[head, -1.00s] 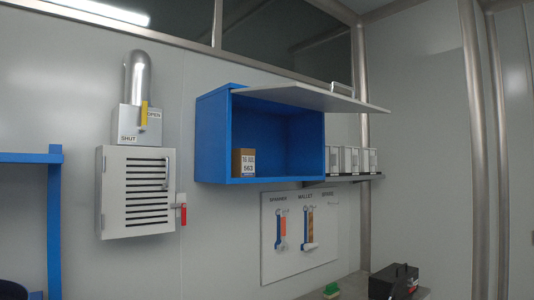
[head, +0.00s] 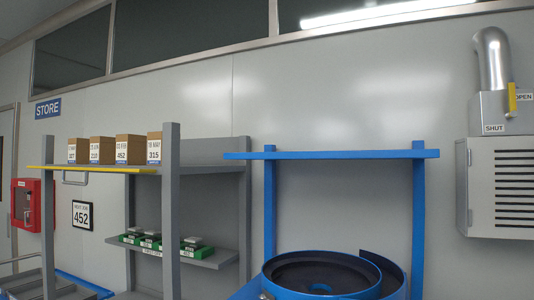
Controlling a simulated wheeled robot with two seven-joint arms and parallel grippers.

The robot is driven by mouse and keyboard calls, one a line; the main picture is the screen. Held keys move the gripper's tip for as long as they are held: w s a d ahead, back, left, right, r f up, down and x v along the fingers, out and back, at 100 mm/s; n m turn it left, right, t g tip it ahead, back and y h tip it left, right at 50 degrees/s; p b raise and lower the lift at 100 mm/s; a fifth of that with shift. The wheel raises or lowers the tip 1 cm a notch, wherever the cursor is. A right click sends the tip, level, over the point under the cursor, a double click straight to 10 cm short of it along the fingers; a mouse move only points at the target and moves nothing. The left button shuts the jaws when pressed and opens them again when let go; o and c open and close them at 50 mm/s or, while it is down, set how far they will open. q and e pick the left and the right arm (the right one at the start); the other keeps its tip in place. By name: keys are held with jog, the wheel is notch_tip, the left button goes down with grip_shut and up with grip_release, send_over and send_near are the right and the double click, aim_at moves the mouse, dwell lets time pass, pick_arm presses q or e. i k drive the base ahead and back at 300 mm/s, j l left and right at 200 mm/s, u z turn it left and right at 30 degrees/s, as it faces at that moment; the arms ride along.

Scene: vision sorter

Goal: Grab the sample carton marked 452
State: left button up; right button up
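The carton marked 452 (head: 129,149) is a brown box with a white label. It stands upright on the top shelf of the grey rack at the left of the head view. It is in a row between the carton marked 210 (head: 102,151) and the carton marked 315 (head: 154,147). Another carton (head: 77,151) stands at the left end; its label is too small to read surely. Neither of my grippers is in view.
The grey rack (head: 171,220) has a yellow front edge (head: 92,169) and a lower shelf with green trays (head: 143,243). A blue frame (head: 270,200) and a round blue bowl (head: 320,273) stand to the right.

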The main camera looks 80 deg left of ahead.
aim_at(131, 149)
jog(key=u, duration=3.3)
jog(key=i+j+z, duration=0.25)
jog(key=j+z, duration=0.25)
jog(key=j, duration=0.8)
jog(key=j+z, duration=0.45)
jog(key=j, duration=0.85)
jog(key=i+j, duration=0.05)
jog(key=i, duration=0.05)
